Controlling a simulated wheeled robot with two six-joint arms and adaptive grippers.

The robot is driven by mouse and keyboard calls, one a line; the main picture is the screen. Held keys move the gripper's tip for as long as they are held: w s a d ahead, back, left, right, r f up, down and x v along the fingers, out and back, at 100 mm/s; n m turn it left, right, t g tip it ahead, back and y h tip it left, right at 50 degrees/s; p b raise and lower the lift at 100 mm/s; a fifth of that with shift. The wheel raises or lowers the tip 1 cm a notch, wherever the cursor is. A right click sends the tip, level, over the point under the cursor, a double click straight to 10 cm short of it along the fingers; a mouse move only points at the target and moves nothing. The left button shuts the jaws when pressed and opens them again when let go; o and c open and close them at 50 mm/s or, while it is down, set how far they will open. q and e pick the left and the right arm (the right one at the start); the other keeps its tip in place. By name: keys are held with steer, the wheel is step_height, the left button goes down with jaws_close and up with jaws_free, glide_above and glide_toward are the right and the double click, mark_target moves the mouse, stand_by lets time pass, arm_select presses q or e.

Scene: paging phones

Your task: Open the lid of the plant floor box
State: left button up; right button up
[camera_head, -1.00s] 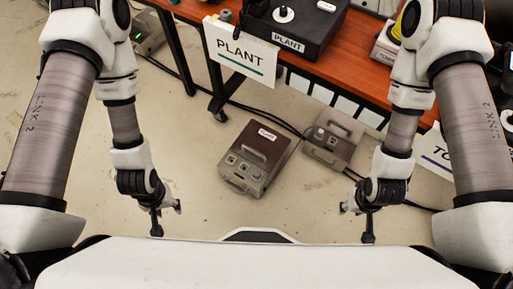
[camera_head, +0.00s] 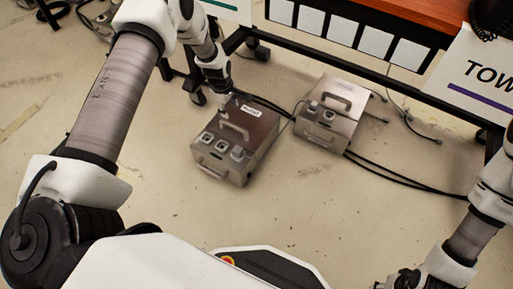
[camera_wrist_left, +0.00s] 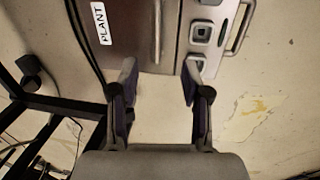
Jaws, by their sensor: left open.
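The plant floor box (camera_head: 214,169) stands on the floor in the head view, a grey metal case with a brown lid (camera_head: 258,128), a lid handle, a small label and several square controls. Its lid looks shut. In the left wrist view the lid (camera_wrist_left: 130,45) fills the top, with a PLANT label (camera_wrist_left: 101,23) and the handle (camera_wrist_left: 157,35). My left gripper (camera_head: 228,97) is at the box's far side. Its open fingers (camera_wrist_left: 157,82) show at the lid's near edge in the wrist view, with nothing held. My right gripper (camera_head: 398,279) is partly cut off at the bottom right.
A second grey floor box (camera_head: 322,132) stands just right of the plant box. Black cables (camera_head: 400,180) run over the floor beside it. A desk with a dark frame (camera_head: 350,62) and a TOW sign (camera_head: 485,75) stand behind. The floor in front is clear.

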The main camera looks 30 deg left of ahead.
arm_select(q)
steer(key=b, duration=0.4)
glide_toward(234, 125)
steer(key=f, duration=0.2)
steer(key=f+b, duration=0.2)
steer(key=f, duration=0.1)
steer(key=w+f+b, duration=0.1)
steer(key=f+b, duration=0.2)
steer(key=f, duration=0.1)
steer(key=shift+w+f+b, duration=0.1)
steer(key=shift+w+b, duration=0.1)
steer(key=shift+b, duration=0.1)
arm_select(e)
step_height(234, 125, down, 13)
steer(key=shift+d, duration=0.15)
arm_select(q)
jaws_close()
arm_select(e)
steer(key=shift+r, duration=0.1)
